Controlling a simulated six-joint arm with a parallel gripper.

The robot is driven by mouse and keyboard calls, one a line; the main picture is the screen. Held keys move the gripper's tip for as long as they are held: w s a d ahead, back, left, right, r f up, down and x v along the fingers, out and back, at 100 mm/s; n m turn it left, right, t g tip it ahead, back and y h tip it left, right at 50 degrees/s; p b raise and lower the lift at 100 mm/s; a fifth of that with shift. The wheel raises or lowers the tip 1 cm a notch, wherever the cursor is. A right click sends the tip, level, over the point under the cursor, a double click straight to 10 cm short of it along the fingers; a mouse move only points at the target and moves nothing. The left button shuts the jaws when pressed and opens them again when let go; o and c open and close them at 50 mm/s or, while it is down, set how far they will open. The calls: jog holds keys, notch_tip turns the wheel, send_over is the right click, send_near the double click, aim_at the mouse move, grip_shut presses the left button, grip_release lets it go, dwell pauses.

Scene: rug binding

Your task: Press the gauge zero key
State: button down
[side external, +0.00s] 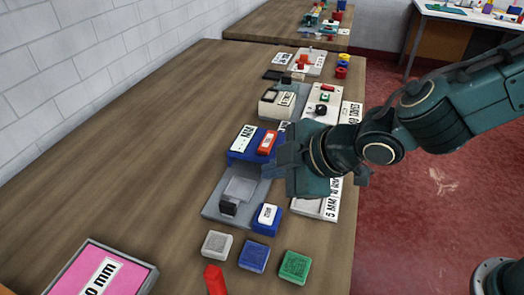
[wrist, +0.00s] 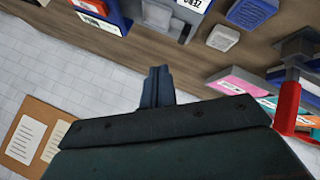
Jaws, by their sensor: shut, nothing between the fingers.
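A blue gauge housing (side external: 236,157) stands on the table with a white label strip (side external: 242,138) and a red key (side external: 267,142) on top. A grey plate (side external: 240,188) with a small dark block (side external: 229,206) lies in front of it. A smaller blue block with a white face (side external: 267,215) stands at the plate's front. No text clearly marks the zero key. My gripper (side external: 272,163) is shut and empty, beside the housing's front right corner; contact cannot be told. In the wrist view its closed fingertips (wrist: 157,72) point toward the table, with the blue housing (wrist: 112,12) at upper left.
Grey (side external: 217,244), blue (side external: 254,256) and green (side external: 294,266) blocks stand in front, near a red upright piece (side external: 214,279) and a pink box (side external: 98,272). Other devices (side external: 280,102) stand behind the housing. The table's left side (side external: 130,160) is clear, up to the white wall.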

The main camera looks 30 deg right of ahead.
aim_at(273, 215)
jog(key=shift+f, duration=0.1)
jog(key=shift+f, duration=4.3)
jog(key=shift+f, duration=0.9)
jog(key=shift+r, duration=0.9)
jog(key=shift+r, duration=0.15)
jog(key=shift+r, duration=2.35)
